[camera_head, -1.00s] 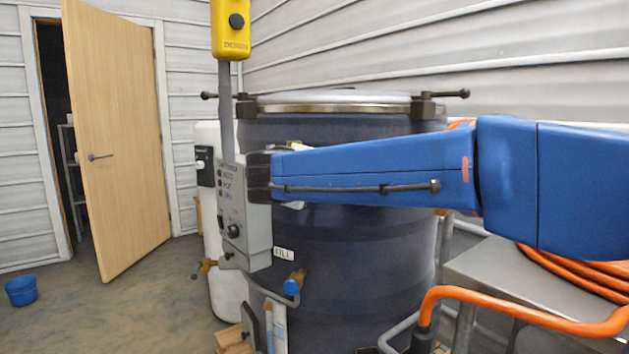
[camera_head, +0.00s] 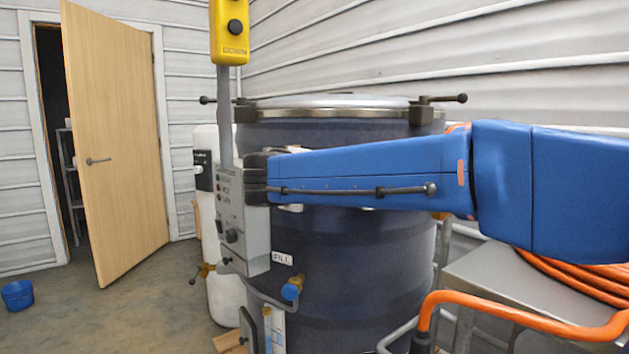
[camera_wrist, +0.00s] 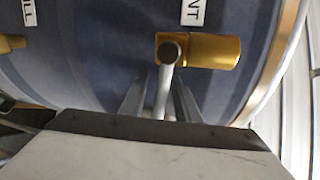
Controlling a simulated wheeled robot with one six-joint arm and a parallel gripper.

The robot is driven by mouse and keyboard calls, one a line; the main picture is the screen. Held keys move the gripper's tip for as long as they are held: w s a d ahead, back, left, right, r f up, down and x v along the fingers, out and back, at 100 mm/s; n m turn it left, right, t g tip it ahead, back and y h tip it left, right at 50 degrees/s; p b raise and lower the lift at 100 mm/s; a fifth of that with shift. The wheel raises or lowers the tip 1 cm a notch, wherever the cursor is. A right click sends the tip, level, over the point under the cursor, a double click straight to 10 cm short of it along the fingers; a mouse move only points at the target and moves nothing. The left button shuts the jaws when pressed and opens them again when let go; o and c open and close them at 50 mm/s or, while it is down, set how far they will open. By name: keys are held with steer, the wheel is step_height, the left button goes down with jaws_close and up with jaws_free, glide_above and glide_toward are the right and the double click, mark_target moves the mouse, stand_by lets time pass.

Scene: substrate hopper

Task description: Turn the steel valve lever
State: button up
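The steel valve lever (camera_wrist: 163,90) shows in the wrist view as a grey bar running down from a dark round pivot on a brass valve (camera_wrist: 212,50). The valve sits on the dark blue drum wall beside a white label ending in "NT". My gripper (camera_wrist: 158,82) is open, with one finger on each side of the lever and gaps showing between them. The lever's lower end is hidden by the gripper body. In the head view my blue arm reaches across the drum (camera_head: 370,265); lever and fingers are hidden there.
A grey control box (camera_head: 240,225) on a post stands at my arm's far end, under a yellow pendant (camera_head: 230,35). A blue-handled valve (camera_head: 291,289) is below it. A steel table (camera_head: 480,285) with orange hose is at right. Floor is free at left, near a blue bucket (camera_head: 18,294).

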steer(key=v, duration=1.7)
steer(key=shift+s, duration=0.2)
